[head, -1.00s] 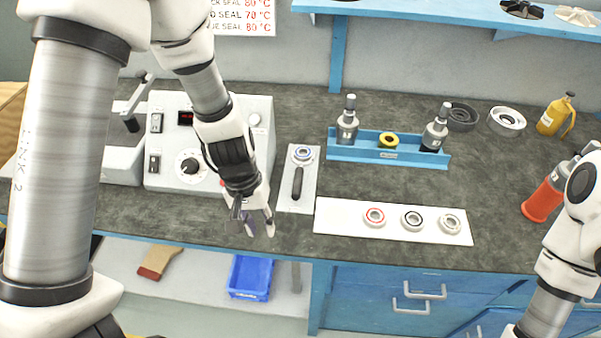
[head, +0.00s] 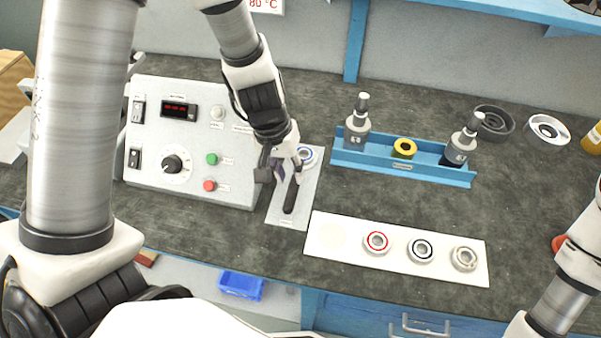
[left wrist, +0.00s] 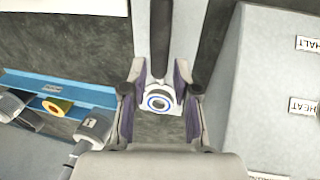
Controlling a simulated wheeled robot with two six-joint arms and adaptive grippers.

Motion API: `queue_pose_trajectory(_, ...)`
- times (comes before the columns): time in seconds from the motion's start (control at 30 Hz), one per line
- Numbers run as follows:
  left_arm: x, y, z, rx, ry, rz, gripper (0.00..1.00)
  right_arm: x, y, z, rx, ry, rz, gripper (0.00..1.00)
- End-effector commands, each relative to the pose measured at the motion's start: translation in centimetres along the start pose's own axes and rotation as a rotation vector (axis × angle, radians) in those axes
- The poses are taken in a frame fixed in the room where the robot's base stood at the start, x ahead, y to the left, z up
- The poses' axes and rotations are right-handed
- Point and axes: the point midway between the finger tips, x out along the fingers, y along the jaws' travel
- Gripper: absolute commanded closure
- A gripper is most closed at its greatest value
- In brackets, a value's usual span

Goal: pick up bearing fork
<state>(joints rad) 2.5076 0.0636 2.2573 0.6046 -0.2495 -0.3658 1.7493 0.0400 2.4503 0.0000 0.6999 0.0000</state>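The bearing fork (head: 290,195), with a dark handle, lies on a light grey plate (head: 285,222) beside the control box. A blue-ringed bearing (head: 307,157) sits at the far end of the plate, and the handle points toward the bench's front edge. My left gripper (head: 287,174) is open above the plate, over the fork, partly hiding it. In the left wrist view the dark handle (left wrist: 161,40) runs up from the blue-ringed bearing (left wrist: 158,101), which shows between the open fingers (left wrist: 160,95). Whether the fingers touch anything I cannot tell. My right gripper is out of view.
A control box (head: 190,150) with dial and buttons stands close to the left. A blue rack (head: 375,167) holds two grey tools and a yellow ring. A white strip (head: 335,258) with three bearings lies right of the plate. Bare bench lies further right.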

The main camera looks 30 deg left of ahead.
Motion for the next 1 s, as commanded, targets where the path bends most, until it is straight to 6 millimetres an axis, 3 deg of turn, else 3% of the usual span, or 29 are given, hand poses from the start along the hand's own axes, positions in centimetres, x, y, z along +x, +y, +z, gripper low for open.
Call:
queue_pose_trajectory(0.2, 4.2, -0.1, -0.8, -0.001, -0.001, -0.002, 0.70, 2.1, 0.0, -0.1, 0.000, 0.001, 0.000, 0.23)
queue_pose_trajectory(0.3, 5.2, -0.1, -0.8, 0.000, 0.001, -0.001, 0.70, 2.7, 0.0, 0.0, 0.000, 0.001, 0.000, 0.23)
queue_pose_trajectory(0.53, 5.1, 0.0, -0.8, 0.001, 0.001, 0.000, 0.70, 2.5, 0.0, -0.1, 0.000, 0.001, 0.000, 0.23)
queue_pose_trajectory(0.6, 5.1, 0.0, -0.8, 0.001, 0.001, 0.000, 0.95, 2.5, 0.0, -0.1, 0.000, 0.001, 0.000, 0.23)
queue_pose_trajectory(0.63, 5.1, 0.0, -0.8, 0.001, 0.001, 0.000, 1.00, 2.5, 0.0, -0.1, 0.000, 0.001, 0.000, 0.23)
queue_pose_trajectory(1.0, 4.9, 0.1, -0.8, 0.000, 0.002, 0.000, 1.00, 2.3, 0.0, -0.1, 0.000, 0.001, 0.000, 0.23)
